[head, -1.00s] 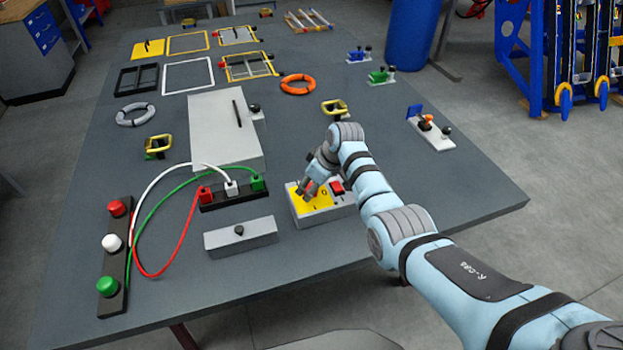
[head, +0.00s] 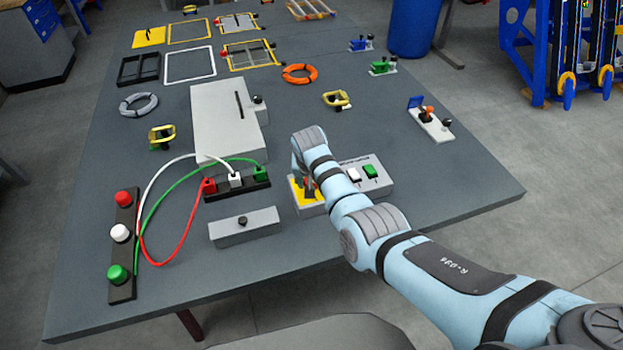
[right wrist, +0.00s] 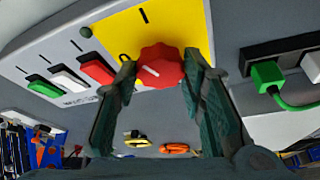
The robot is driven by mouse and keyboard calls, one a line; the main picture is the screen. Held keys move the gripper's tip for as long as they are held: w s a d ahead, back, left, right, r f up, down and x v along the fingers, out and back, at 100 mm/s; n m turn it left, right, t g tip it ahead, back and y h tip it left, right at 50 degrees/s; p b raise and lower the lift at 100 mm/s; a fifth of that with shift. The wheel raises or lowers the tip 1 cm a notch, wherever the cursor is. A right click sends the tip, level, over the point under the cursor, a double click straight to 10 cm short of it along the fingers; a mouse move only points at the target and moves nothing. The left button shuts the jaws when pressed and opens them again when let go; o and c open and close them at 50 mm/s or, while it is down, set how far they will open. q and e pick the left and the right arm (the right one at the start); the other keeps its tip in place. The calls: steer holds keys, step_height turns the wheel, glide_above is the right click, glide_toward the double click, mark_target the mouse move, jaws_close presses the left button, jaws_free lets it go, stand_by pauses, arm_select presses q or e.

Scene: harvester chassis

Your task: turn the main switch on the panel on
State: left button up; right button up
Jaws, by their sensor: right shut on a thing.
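The panel (head: 386,181) is a light grey box near the right front part of the table. It has a yellow plate (head: 300,197), which also shows in the right wrist view (right wrist: 122,35). The main switch is a red lobed knob (right wrist: 161,66) with a short white mark, set on the yellow plate. My right gripper (right wrist: 160,80) is shut on the knob, one finger on each side. In the head view my right gripper (head: 308,187) is at the yellow plate, mostly hidden behind my arm. My left gripper is not in view.
Red (right wrist: 97,68), white (right wrist: 68,79) and green (right wrist: 43,87) buttons sit beside the yellow plate. A black socket strip (head: 237,189) with red, white and green cables is just left of the panel. A grey box (head: 244,228) stands in front.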

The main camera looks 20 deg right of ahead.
steer(key=m+b, duration=0.1)
steer(key=m+h+b, duration=0.1)
steer(key=m, duration=0.1)
steer(key=shift+w+a+f+b, duration=0.1)
steer(key=shift+w+f+b, duration=0.05)
steer(key=shift+b, duration=0.25)
steer(key=shift+m+g+h+b, duration=0.4)
steer(key=shift+m+b, duration=0.5)
steer(key=shift+m, duration=0.1)
steer(key=shift+r, duration=0.2)
steer(key=o, duration=1.1)
steer(key=shift+o, duration=0.2)
steer(key=v, duration=1.2)
